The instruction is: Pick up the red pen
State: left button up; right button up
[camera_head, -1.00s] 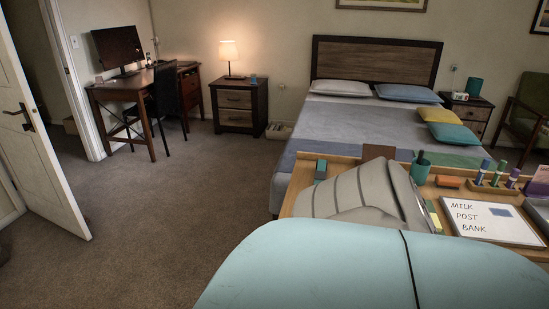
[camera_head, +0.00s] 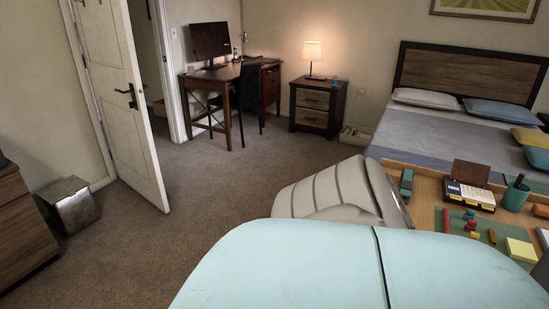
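I cannot make out a red pen in this view. A teal pen cup (camera_head: 515,195) stands on the wooden desk (camera_head: 428,197) at the right, with a dark pen tip showing above its rim. Several small red pieces (camera_head: 470,218) lie on the desk left of the cup; they look like short blocks rather than a pen. Neither of my grippers is in view. Pale grey and light blue parts in the foreground hide the near left part of the desk.
A desk calendar (camera_head: 470,195), a teal block (camera_head: 406,182) and yellow sticky notes (camera_head: 521,250) are on the desk. The bed (camera_head: 425,130) is behind it. Open carpet (camera_head: 200,205) lies to the left, with a door (camera_head: 128,95) and metal bin (camera_head: 70,205) beyond.

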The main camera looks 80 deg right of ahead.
aim_at(445, 221)
jog(key=i+l+z, duration=0.1)
jog(key=z, duration=0.3)
jog(key=i+z, duration=0.5)
jog(key=z, duration=0.25)
